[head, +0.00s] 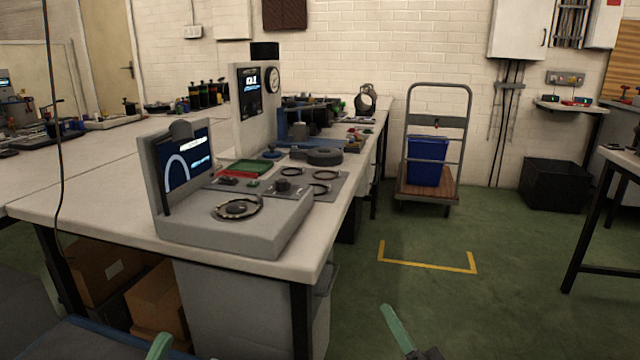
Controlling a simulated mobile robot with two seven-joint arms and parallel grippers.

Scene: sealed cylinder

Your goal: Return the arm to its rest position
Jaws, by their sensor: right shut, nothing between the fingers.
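My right gripper (402,334) shows at the bottom edge, right of centre, as a green tip and dark parts. It is shut and empty, and it appears in front of the open green floor, right of the workbench. Most of the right arm is below the picture. A small green piece at the bottom left, probably my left gripper (159,347), is cut off by the edge, and its jaws cannot be made out. On the white workbench (110,205) stands a grey test station (235,233) with a lit screen and a round fixture. Neither gripper appears to touch it.
Behind the station are a green and red tray (246,167), ring fixtures and a gauge panel (250,105). Cardboard boxes (158,300) and a grey cabinet (245,310) are under the bench. A trolley (430,197) carries a blue bin (427,160). Floor around the yellow marking (428,263) is clear.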

